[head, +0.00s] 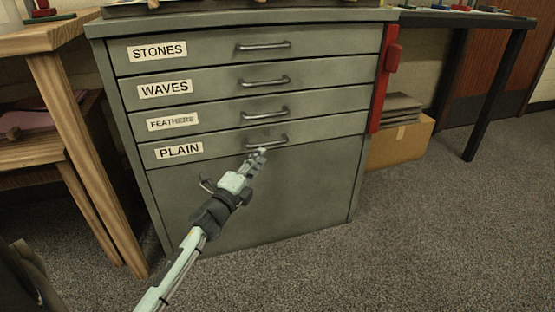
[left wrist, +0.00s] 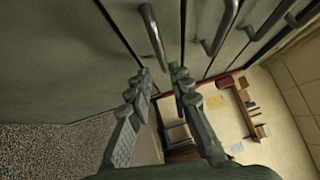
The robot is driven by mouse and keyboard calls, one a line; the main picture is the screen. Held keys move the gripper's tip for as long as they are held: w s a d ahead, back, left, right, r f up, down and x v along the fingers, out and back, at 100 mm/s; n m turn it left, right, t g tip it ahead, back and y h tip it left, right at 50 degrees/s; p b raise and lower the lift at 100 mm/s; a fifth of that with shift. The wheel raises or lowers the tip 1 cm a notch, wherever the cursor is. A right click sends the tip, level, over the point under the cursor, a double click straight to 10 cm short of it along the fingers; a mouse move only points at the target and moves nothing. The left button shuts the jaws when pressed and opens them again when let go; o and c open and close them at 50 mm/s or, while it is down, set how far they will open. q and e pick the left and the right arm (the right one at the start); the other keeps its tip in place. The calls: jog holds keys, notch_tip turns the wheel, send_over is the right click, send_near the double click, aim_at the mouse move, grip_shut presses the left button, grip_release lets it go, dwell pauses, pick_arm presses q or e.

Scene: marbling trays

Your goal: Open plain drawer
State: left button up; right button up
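The plain drawer (head: 220,147) is the lowest labelled drawer of a grey-green cabinet (head: 260,195). It looks shut, its front level with the others. Its bar handle (head: 267,142) is at the right of the "PLAIN" label (head: 179,151). My left gripper (head: 259,154) is just below and in front of this handle. In the left wrist view the two fingers (left wrist: 162,72) are apart with nothing held, and the nearest handle (left wrist: 151,30) lies just ahead, its lower end near the gap between the tips. Contact cannot be told. My right gripper is not in view.
Drawers labelled stones, waves and feathers (head: 222,120) are above, each with a similar handle. A red upright bar (head: 378,95) runs along the cabinet's right edge. A wooden table (head: 75,140) stands at the left, a cardboard box (head: 400,143) at the right. Carpet in front is clear.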

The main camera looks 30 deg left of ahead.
aim_at(273, 143)
pick_arm(q)
jog(key=shift+m+h, duration=0.3)
jog(key=shift+m, duration=0.1)
jog(key=w, duration=0.5)
jog(key=w+r+b, duration=0.1)
jog(key=w, duration=0.2)
jog(key=shift+a+r, duration=0.1)
jog(key=shift+a, duration=0.1)
grip_shut()
